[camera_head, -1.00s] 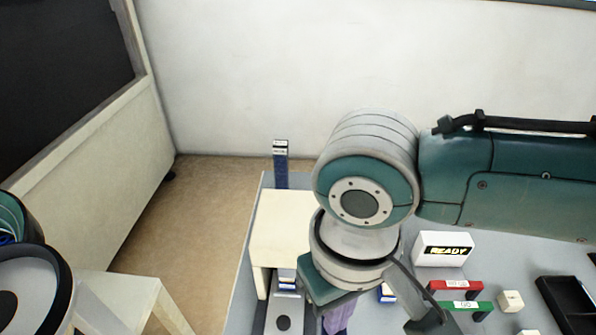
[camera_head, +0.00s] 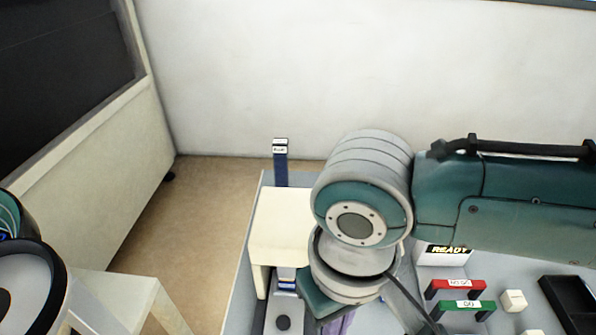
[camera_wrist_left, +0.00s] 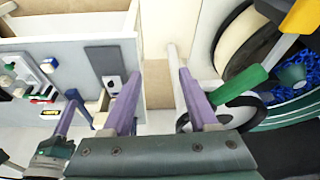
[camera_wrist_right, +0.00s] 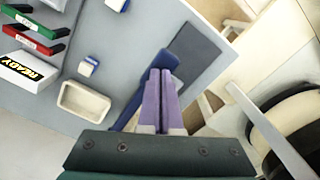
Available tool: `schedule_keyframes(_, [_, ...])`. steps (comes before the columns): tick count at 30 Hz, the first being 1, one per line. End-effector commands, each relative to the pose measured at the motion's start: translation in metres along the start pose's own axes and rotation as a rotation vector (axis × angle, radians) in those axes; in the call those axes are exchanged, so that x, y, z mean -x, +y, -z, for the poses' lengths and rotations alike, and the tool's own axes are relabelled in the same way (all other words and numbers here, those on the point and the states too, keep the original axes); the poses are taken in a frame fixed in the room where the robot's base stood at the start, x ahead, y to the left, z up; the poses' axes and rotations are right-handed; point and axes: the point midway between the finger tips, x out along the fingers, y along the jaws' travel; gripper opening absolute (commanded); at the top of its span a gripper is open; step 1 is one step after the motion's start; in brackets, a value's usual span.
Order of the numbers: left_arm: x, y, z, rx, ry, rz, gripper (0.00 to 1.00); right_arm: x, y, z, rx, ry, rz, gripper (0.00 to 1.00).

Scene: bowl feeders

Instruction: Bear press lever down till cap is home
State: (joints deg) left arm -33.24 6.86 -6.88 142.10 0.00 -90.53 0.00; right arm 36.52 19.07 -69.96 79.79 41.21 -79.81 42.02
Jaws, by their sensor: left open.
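A cream press-like block (camera_head: 280,222) stands at the table's left side, with a blue upright bar (camera_head: 281,170) with a labelled top behind it. My right gripper (camera_head: 338,324) is low beside the block, partly cut off by the frame's bottom edge. In the right wrist view its purple fingers (camera_wrist_right: 162,82) are together, overlapping a blue bar (camera_wrist_right: 140,100), perhaps the lever; contact is unclear. My left gripper (camera_wrist_left: 158,85) is open and empty in the left wrist view, away from the table. The cap's seat is not clearly seen.
A READY sign (camera_head: 447,252), a red handle piece (camera_head: 457,287), a green handle piece (camera_head: 462,307), a small cream block (camera_head: 513,300) and a black tray (camera_head: 568,303) lie on the table's right. A cream dish (camera_wrist_right: 85,105) shows in the right wrist view.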

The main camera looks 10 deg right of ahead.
Motion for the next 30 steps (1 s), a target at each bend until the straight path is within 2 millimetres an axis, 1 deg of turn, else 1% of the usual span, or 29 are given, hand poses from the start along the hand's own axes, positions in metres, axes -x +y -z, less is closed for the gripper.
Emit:
schedule_keyframes(1, [-0.002,0.000,-0.001,0.000,0.000,0.000,0.59,-0.004,0.000,-0.002,0.000,-0.004,0.000,0.00])
schedule_keyframes(9, [-0.007,0.000,-0.002,0.000,0.000,0.000,0.59,-0.015,-0.001,-0.003,0.000,-0.006,0.001,0.00])
schedule_keyframes(30, [-0.010,0.000,-0.003,0.000,0.000,0.000,0.59,-0.023,-0.001,-0.003,0.000,-0.005,0.000,0.00])
